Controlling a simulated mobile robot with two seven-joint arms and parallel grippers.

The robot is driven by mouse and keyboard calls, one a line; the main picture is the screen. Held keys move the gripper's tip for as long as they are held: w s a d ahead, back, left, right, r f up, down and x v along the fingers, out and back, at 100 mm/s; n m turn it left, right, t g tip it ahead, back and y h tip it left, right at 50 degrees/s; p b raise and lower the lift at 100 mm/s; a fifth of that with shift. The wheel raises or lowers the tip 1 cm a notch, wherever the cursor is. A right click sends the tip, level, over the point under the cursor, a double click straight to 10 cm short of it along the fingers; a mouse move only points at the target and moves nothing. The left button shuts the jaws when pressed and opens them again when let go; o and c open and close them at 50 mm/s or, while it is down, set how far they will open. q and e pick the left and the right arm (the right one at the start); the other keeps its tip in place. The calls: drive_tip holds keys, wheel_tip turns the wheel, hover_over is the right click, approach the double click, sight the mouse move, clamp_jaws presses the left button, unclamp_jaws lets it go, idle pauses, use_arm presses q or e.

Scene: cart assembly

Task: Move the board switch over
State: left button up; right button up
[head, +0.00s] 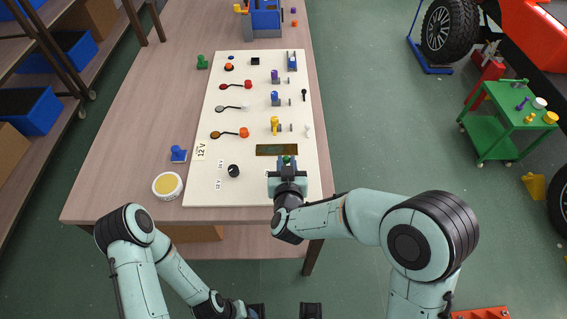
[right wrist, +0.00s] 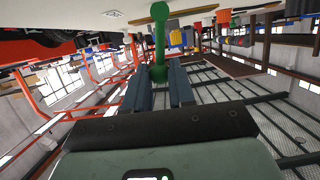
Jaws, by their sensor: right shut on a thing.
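The white board (head: 247,95) lies on the wooden table. A black knob (head: 233,171) sits on its lower left part, with small voltage labels beside it. My right gripper (head: 288,163) is over the board's lower right part, just below the dark display strip (head: 276,150). It is shut on a green handle (head: 288,159). The right wrist view shows the green handle (right wrist: 158,40), a stem with rounded ends, between the fingers; whether its far end joins the board is hidden. My left arm is low at the left, and its gripper (head: 250,312) is mostly cut off at the bottom edge.
Yellow (head: 275,125), blue (head: 275,98) and purple (head: 275,76) pieces stand in a column on the board. Black and red leads lie to their left. A round yellow-topped tub (head: 167,186) and a blue piece (head: 178,154) stand left of the board.

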drive_tip(key=shift+d+f+b, duration=0.25)
drive_tip(key=shift+d+b, duration=0.2)
drive_tip(key=shift+d, duration=0.45)
drive_tip(key=o, duration=0.9)
